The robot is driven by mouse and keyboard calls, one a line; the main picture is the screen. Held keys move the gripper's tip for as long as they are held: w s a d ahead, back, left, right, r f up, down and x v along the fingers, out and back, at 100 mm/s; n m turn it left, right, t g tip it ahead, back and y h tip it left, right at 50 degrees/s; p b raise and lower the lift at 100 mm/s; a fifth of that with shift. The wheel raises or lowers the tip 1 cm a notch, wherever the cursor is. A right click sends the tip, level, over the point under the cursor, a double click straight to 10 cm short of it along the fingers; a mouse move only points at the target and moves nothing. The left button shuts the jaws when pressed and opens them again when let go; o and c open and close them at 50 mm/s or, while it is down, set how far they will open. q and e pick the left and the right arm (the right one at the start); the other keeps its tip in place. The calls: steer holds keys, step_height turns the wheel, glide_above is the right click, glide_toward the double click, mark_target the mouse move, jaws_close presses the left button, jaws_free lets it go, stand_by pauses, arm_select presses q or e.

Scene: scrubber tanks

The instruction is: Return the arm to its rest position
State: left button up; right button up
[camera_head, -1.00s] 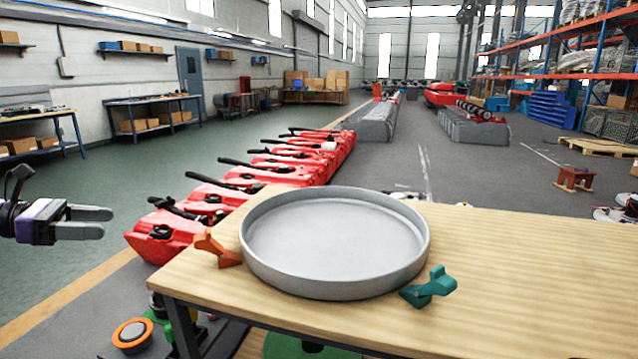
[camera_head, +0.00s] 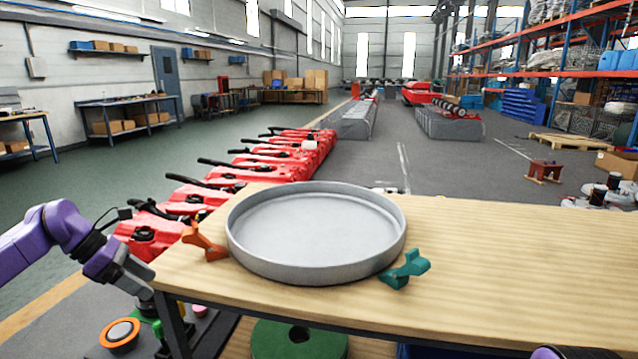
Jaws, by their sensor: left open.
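My left arm comes in from the left, purple and black. Its gripper (camera_head: 146,282) hangs beside the left end of the wooden table, with its grey fingers pointing down and right. The fingers are apart and I see nothing between them. A round grey tray (camera_head: 317,272) rests on the wooden table (camera_head: 500,270). An orange clamp-like piece (camera_head: 204,243) lies at the tray's left side, and a teal one (camera_head: 405,270) at its right front. My right gripper is not in view; only a sliver of purple and black shows at the bottom right edge.
A row of red scrubber tanks (camera_head: 240,172) stands behind and left of the table. An orange-ringed round part (camera_head: 120,336) lies low at the lower left, near the table leg. A green disc (camera_head: 298,342) shows below the table's front edge. The table's right side is bare.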

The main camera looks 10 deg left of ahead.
arm_select(q)
steer(key=s+d+f+m+g+y, duration=0.1)
steer(key=s+d+f+m+y, duration=0.3)
steer(key=f, duration=0.6)
steer(key=s+d+f+m+g+y, duration=0.15)
steer(key=f+y, duration=0.35)
steer(key=f, duration=0.5)
steer(key=s+d+f+m+y, duration=0.2)
steer(key=s+d+f+y, duration=0.25)
steer(key=f, duration=0.45)
steer(key=s+d+f+m+t+h, duration=0.15)
steer(key=s+f+m, duration=0.4)
steer(key=s, duration=0.55)
steer(key=s+d+f+m+t+h, duration=0.15)
steer(key=s+d+f+m, duration=0.35)
steer(key=s, duration=0.7)
steer(key=s+d+f+b+x, duration=0.1)
steer(key=s+b+x, duration=0.1)
steer(key=b+x, duration=0.75)
step_height(320, 180, up, 22)
steer(key=p, duration=2.1)
steer(key=shift+a+m+g, duration=0.2)
steer(key=shift+m+g, duration=0.1)
steer(key=shift+g, duration=0.05)
